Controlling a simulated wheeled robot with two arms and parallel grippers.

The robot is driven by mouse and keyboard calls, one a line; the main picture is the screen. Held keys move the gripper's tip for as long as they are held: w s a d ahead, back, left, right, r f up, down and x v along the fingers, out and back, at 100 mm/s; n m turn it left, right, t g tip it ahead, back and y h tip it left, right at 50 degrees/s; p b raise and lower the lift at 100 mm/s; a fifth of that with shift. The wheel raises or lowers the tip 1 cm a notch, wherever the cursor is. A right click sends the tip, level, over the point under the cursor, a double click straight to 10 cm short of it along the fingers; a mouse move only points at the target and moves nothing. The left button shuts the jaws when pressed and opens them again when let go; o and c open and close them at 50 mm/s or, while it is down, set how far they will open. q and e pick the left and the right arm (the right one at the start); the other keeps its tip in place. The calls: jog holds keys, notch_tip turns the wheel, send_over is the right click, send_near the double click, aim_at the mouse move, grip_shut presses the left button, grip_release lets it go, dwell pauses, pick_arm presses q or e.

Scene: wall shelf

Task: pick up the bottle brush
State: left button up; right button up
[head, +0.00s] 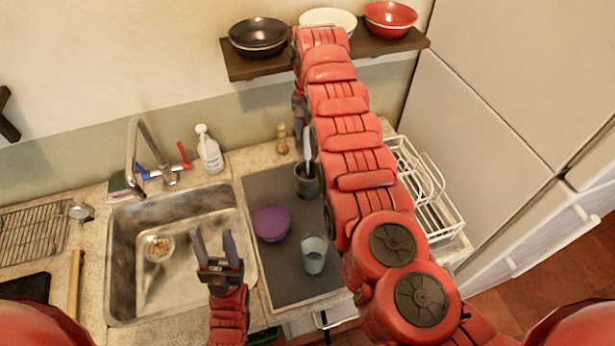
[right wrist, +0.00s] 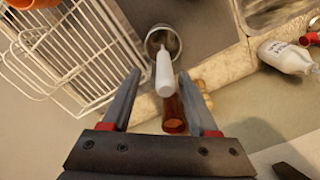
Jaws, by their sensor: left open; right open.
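A dark cup (head: 305,181) stands at the back of the grey mat, with a white-handled utensil (head: 308,146) upright in it. The right wrist view shows this cup (right wrist: 160,40), the white handle (right wrist: 164,72) and a brown handle-like piece (right wrist: 174,115) near it. I cannot tell which piece is the bottle brush; no bristles show. My right gripper (right wrist: 160,76) is open, with the white handle appearing between its fingers, not gripped. In the head view my right arm mostly hides that gripper. My left gripper (head: 213,240) is open and empty above the sink's right edge.
A purple bowl (head: 271,223) and a glass (head: 314,254) stand on the mat (head: 285,282). A white dish rack (head: 430,190) is right of it, the sink (head: 190,222) left. A soap bottle (head: 209,150) and a wooden mill (head: 282,139) stand behind. A shelf (head: 250,68) with bowls hangs above.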

aim_at(308, 158)
jog(key=shift+s+a+f+p, duration=0.15)
jog(key=shift+s+f+p, duration=0.15)
jog(key=shift+f, duration=0.35)
jog(key=f, duration=0.4)
jog(key=shift+w+a+f, duration=0.1)
jog(key=shift+a+f, duration=0.1)
jog(key=shift+f, duration=0.15)
jog(key=shift+r, duration=0.1)
grip_shut()
